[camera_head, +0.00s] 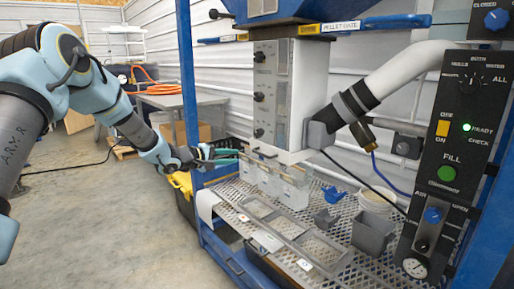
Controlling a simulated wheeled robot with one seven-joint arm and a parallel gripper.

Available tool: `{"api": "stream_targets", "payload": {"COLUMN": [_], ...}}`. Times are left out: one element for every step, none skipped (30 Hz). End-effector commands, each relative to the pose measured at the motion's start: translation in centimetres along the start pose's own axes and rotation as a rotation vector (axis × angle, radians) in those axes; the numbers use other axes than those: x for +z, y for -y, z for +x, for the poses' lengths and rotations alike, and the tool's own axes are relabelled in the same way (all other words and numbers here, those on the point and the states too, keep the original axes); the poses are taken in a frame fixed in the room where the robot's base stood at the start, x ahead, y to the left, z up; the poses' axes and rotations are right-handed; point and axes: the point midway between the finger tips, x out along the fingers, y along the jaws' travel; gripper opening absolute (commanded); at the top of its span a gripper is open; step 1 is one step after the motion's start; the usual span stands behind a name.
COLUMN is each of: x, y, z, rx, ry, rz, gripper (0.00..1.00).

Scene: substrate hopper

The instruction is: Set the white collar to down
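A white box-like chute (308,95) hangs under the blue hopper, with a grey front panel bearing several black knobs. White block-like parts (292,188) sit just below its lower end, over the tray. I cannot tell for sure which white part is the collar, or whether it is up or down. My gripper (205,158) is at the left of the chute's lower end, beside a thin green bar (226,153) that extends toward the chute. The fingers are small and dark here, and I cannot tell whether they touch the bar.
A blue frame post (187,70) stands close to my gripper. Below is a perforated metal tray (235,190) with a grey slotted frame, a grey cup (373,232) and a white tub (376,201). A black control panel (455,150) and a white pipe (405,68) are at right. The left floor is mostly clear.

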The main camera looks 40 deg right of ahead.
Motion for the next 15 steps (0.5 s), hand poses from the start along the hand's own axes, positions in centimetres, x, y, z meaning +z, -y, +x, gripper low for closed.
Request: {"api": "stream_targets", "payload": {"x": [0.7, 1.0, 1.2, 1.4, 1.5, 1.5, 1.6, 1.6, 1.6, 1.6, 1.7, 1.7, 1.7, 1.8, 1.8], "y": [-0.1, -0.2, -0.3, -0.4, -0.5, -0.6, -0.6, -0.6, -0.6, -0.6, -0.7, -0.7, -0.8, -0.7, -0.8], "z": [0.7, 1.0, 1.3, 1.6, 1.8, 2.2, 2.5, 2.9, 3.5, 4.0, 4.6, 5.4, 6.0, 6.6, 7.3], "rx": [0.018, 0.028, 0.035, 0.037, 0.039, 0.04, 0.04, 0.04, 0.039, 0.039, 0.038, 0.038, 0.039, 0.038, 0.037], "ry": [0.027, 0.038, 0.049, 0.054, 0.057, 0.058, 0.058, 0.058, 0.057, 0.056, 0.056, 0.056, 0.056, 0.056, 0.055], "rz": [-0.02, -0.03, -0.04, -0.044, -0.045, -0.045, -0.045, -0.046, -0.046, -0.045, -0.045, -0.046, -0.045, -0.046, -0.045], "gripper": [0.27, 0.27, 0.27, 0.27, 0.27, 0.27, 0.27, 0.27, 0.27, 0.27, 0.27, 0.27, 0.27, 0.27, 0.27]}}
